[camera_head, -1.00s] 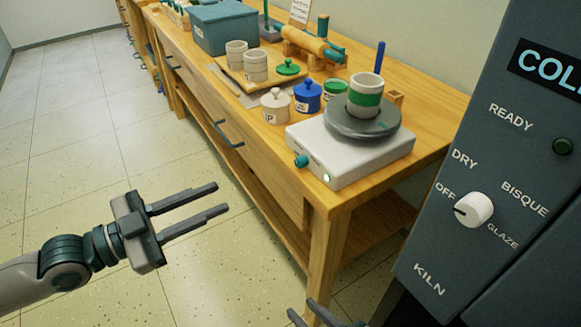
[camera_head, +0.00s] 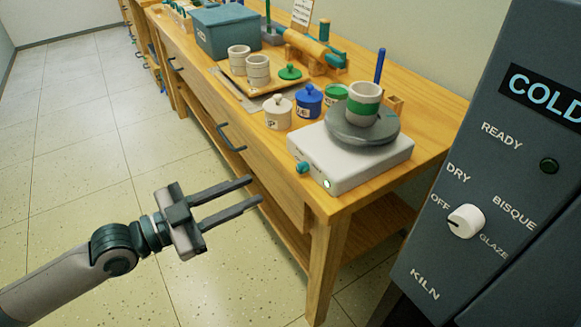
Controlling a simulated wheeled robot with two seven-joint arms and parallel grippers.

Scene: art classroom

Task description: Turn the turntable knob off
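The turntable is a white box (camera_head: 365,172) with a grey round wheel head (camera_head: 345,125) near the front corner of the wooden bench. Its teal knob (camera_head: 302,168) sticks out of the front face at the left. A green light (camera_head: 327,184) glows to the right of the knob. A white cup with a green band (camera_head: 363,108) stands on the wheel head. My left gripper (camera_head: 253,190) is open and empty, in front of the bench, left of and a little below the knob in the picture, apart from it. My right gripper is not in view.
The wooden bench (camera_head: 330,205) carries lidded jars (camera_head: 278,112), cups on a board (camera_head: 257,72) and a teal bin (camera_head: 225,30). A dark kiln panel (camera_head: 440,255) with a white dial (camera_head: 466,221) stands at the right. The floor at left is clear.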

